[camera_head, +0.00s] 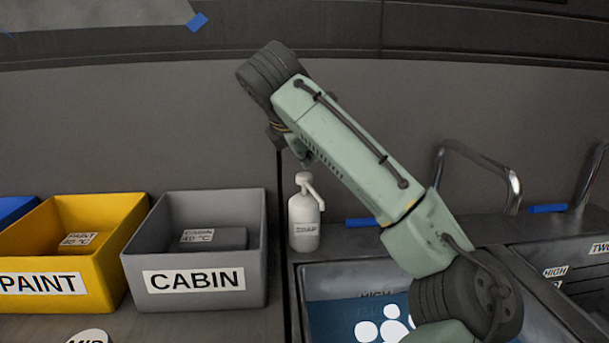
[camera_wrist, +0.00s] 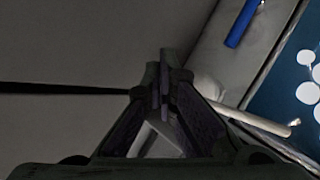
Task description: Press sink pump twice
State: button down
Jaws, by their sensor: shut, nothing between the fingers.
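The sink pump (camera_head: 304,222) is a white bottle with a label and a pump head with a spout. It stands upright on the ledge behind the sink in the head view. In the wrist view its pale spout (camera_wrist: 262,122) reaches right from beneath my gripper, and its body is mostly hidden. My gripper (camera_wrist: 160,85) is shut and empty, with its fingertips together. In the head view my gripper (camera_head: 304,159) is partly hidden by my arm and sits just above the pump head. I cannot tell if it touches the pump.
A grey CABIN bin (camera_head: 256,250) and a yellow PAINT bin (camera_head: 100,285) stand left of the pump. The sink (camera_head: 330,280) holds blue water with white blobs. A metal tap (camera_head: 515,185) and blue strips (camera_head: 547,208) are to the right. A grey wall rises behind.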

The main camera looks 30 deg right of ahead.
jog(key=shift+f, duration=0.1)
jog(key=shift+f, duration=0.35)
jog(key=shift+f+b, duration=0.6)
jog(key=shift+f, duration=0.4)
dwell(1.3)
jog(key=shift+r, duration=0.15)
jog(key=shift+r+p, duration=1.2)
jog(key=shift+p, duration=0.05)
notch_tip(320, 180, up, 5)
jog(key=p, duration=0.5)
jog(key=shift+r, duration=0.1)
